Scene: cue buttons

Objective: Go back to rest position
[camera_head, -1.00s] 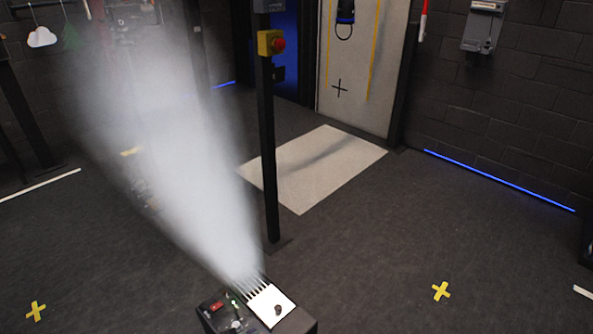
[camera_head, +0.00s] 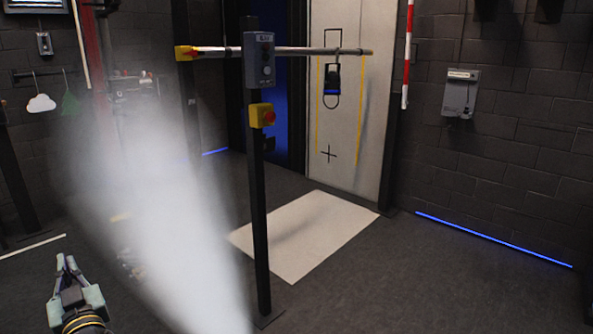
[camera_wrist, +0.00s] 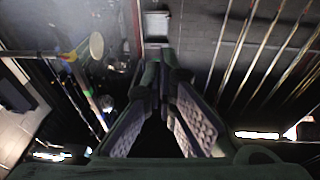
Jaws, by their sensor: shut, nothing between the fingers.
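My gripper (camera_head: 67,262) shows at the lower left of the head view, pointing up and away, with its fingertips close together. It is shut and empty, and nothing touches it. In the wrist view the two fingers (camera_wrist: 164,85) converge at their tips with nothing between them. The rest of my arm is out of the head view below.
A black post (camera_head: 257,200) bears a grey button box (camera_head: 259,60) and a yellow box with a red button (camera_head: 262,116). A horizontal pole (camera_head: 300,51) crosses it. A white plume (camera_head: 165,215) rises right of my gripper. A pale mat (camera_head: 300,238) lies behind the post.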

